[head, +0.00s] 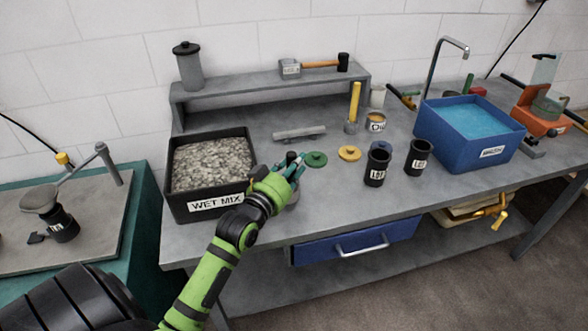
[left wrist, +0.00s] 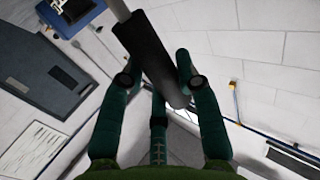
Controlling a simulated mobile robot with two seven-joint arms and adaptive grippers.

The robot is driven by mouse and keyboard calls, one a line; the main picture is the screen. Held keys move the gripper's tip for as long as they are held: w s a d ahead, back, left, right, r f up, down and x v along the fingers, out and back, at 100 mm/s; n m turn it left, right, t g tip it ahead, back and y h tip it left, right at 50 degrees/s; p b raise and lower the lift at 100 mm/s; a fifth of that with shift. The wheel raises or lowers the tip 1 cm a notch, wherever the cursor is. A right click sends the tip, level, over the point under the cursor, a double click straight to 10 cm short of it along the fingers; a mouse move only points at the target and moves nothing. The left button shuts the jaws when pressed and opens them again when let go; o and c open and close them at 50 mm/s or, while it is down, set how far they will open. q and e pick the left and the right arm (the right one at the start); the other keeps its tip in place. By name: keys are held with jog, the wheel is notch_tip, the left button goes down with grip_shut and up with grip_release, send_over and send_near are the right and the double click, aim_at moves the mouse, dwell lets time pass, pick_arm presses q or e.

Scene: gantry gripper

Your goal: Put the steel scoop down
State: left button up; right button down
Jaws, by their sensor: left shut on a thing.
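My left gripper (head: 294,167) is over the workbench, just right of the wet mix tray (head: 208,207). Its teal fingers are closed around a black handle with a grey metal shaft, which I take to be the steel scoop (left wrist: 150,50). In the left wrist view the handle slants between the fingertips, and the shaft runs out of the top edge. The scoop's bowl is not clear in either view. In the head view the hand covers most of the scoop. My right gripper is not in view.
A blue water tub (head: 468,135) stands right. Bare bench (head: 325,205) lies in front of the discs.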

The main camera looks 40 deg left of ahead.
pick_arm(q)
jog(key=shift+f, duration=0.8)
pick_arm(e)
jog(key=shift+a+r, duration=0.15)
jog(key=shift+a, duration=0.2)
pick_arm(q)
jog(key=shift+f, duration=0.2)
jog(key=o, duration=1)
